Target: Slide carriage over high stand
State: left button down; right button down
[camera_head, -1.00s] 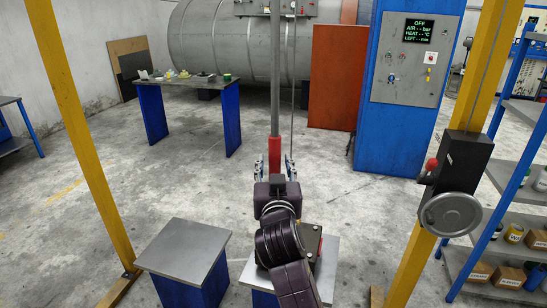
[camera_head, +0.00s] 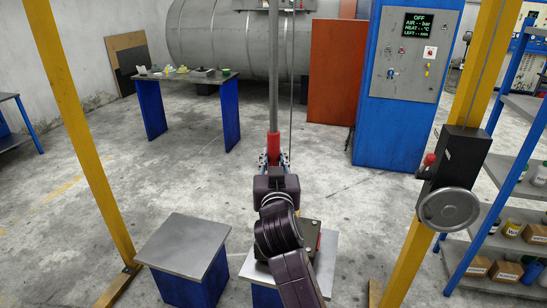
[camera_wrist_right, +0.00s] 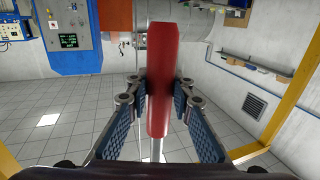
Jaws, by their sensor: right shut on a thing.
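A grey rod (camera_head: 274,60) with a red handle (camera_head: 273,147) hangs in the middle of the head view. Its upper end, and any carriage it hangs from, are out of view. My right gripper (camera_head: 273,162) is shut on the red handle, which also stands between the blue finger pads in the right wrist view (camera_wrist_right: 159,80). One stand (camera_head: 183,245), with a bare grey top and blue body, is left of my right arm. A second stand (camera_head: 327,265) is partly hidden behind that arm. I cannot tell surely which is the high one. My left gripper is out of view.
A dark block with red parts (camera_head: 312,236) sits on the second stand, partly hidden. Yellow posts rise at left (camera_head: 80,130) and right (camera_head: 450,150); the right one carries a black box with a handwheel (camera_head: 449,208). Shelves (camera_head: 500,180) stand at far right.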

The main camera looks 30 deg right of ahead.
jog(key=shift+s+d+p, duration=0.3)
jog(key=shift+s+d, duration=0.5)
jog(key=shift+s, duration=0.1)
jog(key=c, duration=1.7)
grip_release()
jog(key=v, duration=0.7)
jog(key=shift+s+a, duration=0.2)
